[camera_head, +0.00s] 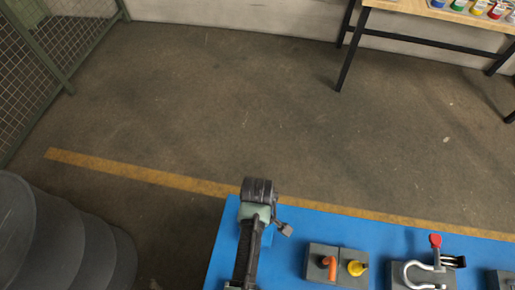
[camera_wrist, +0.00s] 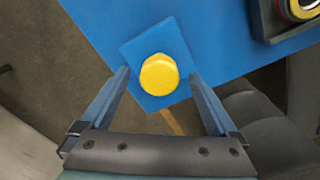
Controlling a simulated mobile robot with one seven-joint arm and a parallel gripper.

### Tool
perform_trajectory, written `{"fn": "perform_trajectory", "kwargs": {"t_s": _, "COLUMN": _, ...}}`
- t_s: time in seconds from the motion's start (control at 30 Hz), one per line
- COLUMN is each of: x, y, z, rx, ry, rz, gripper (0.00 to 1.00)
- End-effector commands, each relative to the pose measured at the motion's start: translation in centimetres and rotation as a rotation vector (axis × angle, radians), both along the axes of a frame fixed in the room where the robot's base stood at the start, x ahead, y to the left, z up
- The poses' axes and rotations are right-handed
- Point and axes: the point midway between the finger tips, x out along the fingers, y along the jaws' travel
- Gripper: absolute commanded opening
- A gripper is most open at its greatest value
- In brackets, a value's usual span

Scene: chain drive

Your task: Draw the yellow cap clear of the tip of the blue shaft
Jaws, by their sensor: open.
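The yellow cap (camera_wrist: 159,75) shows in the wrist view, seen from above, over a small blue square plate (camera_wrist: 146,46) at the blue bench's edge. My gripper (camera_wrist: 160,77) is open, with one finger to the left of the cap and one to its right. A gap shows on both sides and neither finger appears to touch it. The blue shaft is not visible; the cap hides whatever is beneath it. In the head view my arm covers this spot at the left end of the blue bench (camera_head: 310,222).
A dark block (camera_head: 322,255) with an orange part (camera_head: 330,266) and a yellow part (camera_head: 357,268) sits right of my arm. A red-tipped clamp (camera_head: 435,242) stands farther right. Dark rounded drums (camera_head: 60,235) are at lower left.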

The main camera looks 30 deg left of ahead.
Motion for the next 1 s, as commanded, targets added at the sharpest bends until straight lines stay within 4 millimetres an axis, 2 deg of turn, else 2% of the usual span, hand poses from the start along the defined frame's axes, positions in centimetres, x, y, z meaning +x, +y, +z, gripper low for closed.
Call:
{"fn": "perform_trajectory", "kwargs": {"t_s": 0.07, "x": 0.0, "y": 0.0, "z": 0.0, "rx": 0.0, "ry": 0.0, "rz": 0.0, "gripper": 0.91}}
{"fn": "perform_trajectory", "kwargs": {"t_s": 0.53, "x": 0.0, "y": 0.0, "z": 0.0, "rx": 0.0, "ry": 0.0, "rz": 0.0, "gripper": 0.07}}
{"fn": "perform_trajectory", "kwargs": {"t_s": 1.0, "x": 0.0, "y": 0.0, "z": 1.8, "rx": 0.0, "ry": 0.0, "rz": 0.0, "gripper": 0.07}}
